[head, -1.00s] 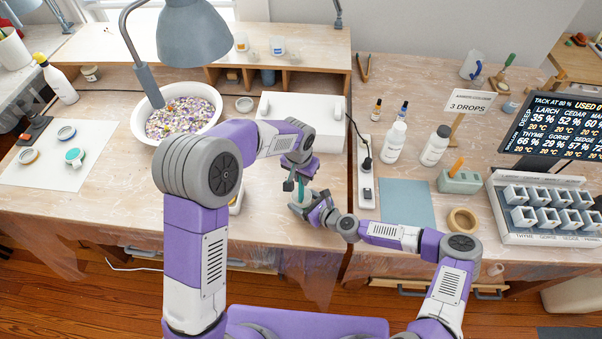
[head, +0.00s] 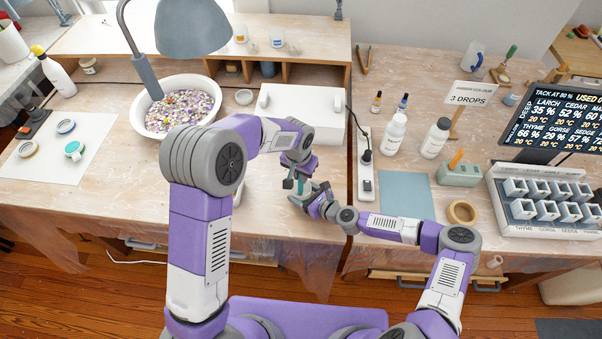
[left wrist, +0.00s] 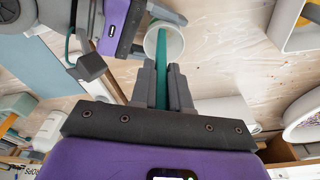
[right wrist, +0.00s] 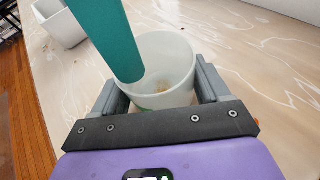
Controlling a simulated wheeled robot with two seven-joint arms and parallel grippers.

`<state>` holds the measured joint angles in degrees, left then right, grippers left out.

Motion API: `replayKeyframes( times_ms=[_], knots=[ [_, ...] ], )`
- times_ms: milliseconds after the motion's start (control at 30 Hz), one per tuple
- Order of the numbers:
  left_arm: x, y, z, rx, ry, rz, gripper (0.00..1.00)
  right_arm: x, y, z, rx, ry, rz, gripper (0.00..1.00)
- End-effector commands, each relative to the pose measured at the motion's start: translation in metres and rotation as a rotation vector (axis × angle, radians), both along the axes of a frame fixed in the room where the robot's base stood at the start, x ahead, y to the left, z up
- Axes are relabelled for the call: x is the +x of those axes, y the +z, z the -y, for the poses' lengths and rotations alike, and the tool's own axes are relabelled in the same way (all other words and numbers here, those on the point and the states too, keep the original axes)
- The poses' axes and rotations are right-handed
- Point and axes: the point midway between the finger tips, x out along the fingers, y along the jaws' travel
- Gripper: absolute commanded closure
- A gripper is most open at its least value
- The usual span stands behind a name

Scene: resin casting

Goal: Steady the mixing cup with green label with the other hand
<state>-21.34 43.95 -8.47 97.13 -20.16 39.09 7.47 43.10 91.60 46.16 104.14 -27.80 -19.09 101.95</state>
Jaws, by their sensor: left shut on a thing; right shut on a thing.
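The mixing cup (right wrist: 168,62) is a whitish, open cup with some residue on its bottom. A bit of green shows low on its side in the right wrist view. My right gripper (right wrist: 165,88) is shut around the cup, one finger on each side. My left gripper (left wrist: 164,78) is shut on a teal stir stick (right wrist: 108,35). The stick slants down into the cup, and its lower end shows inside against the wall. In the head view the cup (head: 300,198) is small and partly hidden by both grippers, near the table's front edge.
A white flat box (head: 300,112) lies behind the grippers. A bowl of coloured chips (head: 178,108) stands behind my left arm under a lamp (head: 192,30). A power strip (head: 367,165) and a blue mat (head: 406,195) are to the right. A tray of small moulds (head: 550,205) is farther right.

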Motion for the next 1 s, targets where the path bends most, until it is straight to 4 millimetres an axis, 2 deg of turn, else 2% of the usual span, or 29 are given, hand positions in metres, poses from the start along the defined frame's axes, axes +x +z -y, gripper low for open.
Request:
replayKeyframes(
  times_ms=[33,733,1000],
  knots=[
    [-0.0042,-0.0069,-0.0027,0.008,0.0,-0.016,1.0,0.0011,0.0011,-0.0004,0.003,-0.002,0.003,0.61],
    [0.0048,-0.0108,-0.0025,0.008,-0.001,-0.011,1.0,0.0008,0.0018,-0.0008,0.003,0.001,0.005,0.61],
    [0.0055,-0.0066,0.0,0.003,-0.002,-0.006,1.0,0.001,0.0005,0.0003,0.0,-0.002,0.003,0.61]
  ],
)
